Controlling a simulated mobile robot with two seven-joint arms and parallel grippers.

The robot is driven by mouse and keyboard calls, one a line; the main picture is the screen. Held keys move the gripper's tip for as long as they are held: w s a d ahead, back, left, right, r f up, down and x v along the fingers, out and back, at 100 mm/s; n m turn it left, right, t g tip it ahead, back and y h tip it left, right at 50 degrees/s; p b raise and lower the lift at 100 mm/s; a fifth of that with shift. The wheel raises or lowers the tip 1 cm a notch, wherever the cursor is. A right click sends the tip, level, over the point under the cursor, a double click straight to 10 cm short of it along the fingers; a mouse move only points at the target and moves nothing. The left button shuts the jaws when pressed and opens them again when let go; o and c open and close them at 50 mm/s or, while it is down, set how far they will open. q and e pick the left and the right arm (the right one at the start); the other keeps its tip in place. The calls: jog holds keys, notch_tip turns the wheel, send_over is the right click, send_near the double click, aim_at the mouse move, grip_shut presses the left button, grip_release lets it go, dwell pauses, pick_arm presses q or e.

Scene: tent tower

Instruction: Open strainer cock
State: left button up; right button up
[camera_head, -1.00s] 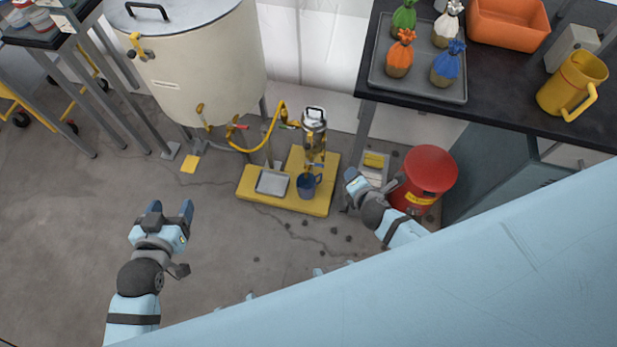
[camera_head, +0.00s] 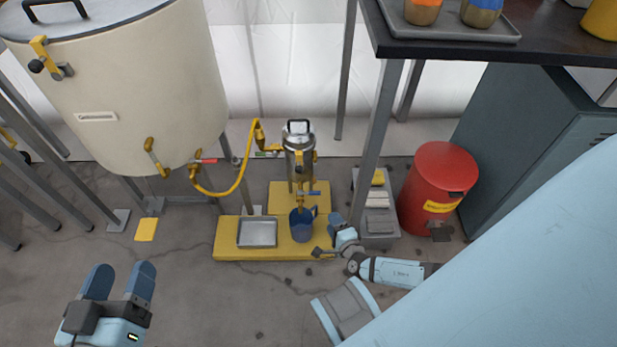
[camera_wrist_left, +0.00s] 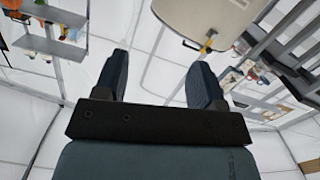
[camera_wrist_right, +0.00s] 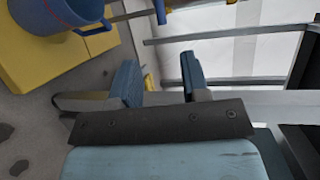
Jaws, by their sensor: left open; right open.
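The metal strainer (camera_head: 299,158) stands upright on the yellow platform (camera_head: 228,247). A cock with a blue handle (camera_head: 309,194) sits below it, above a blue mug (camera_head: 302,226). My right gripper (camera_head: 331,238) is open and empty, low beside the mug's right side. The right wrist view shows the mug (camera_wrist_right: 60,14) at upper left, outside the open fingers (camera_wrist_right: 161,78). My left gripper (camera_head: 121,280) is open and empty above the floor at lower left.
The cream tank (camera_head: 150,90) feeds a yellow hose (camera_head: 240,178) past a red-handled valve (camera_head: 205,161). A metal tray (camera_head: 257,233) lies left of the mug. A grey stand (camera_head: 378,228), red bin (camera_head: 437,185) and table leg (camera_head: 378,140) crowd the right side.

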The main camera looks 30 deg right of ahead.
aim_at(311, 193)
pick_arm(q)
jog(key=m+b, duration=0.1)
jog(key=b, duration=0.1)
jog(key=w+a+m+t+b, duration=0.1)
jog(key=b, duration=0.1)
jog(key=w+m+b, duration=0.1)
jog(key=b, duration=0.1)
jog(key=shift+w+a+f+m+h, duration=0.25)
jog(key=shift+f+m+h, duration=0.05)
jog(key=shift+h, duration=0.1)
pick_arm(e)
jog(key=x, duration=1.3)
jog(key=shift+w, duration=0.4)
jog(key=shift+d, duration=0.1)
grip_shut()
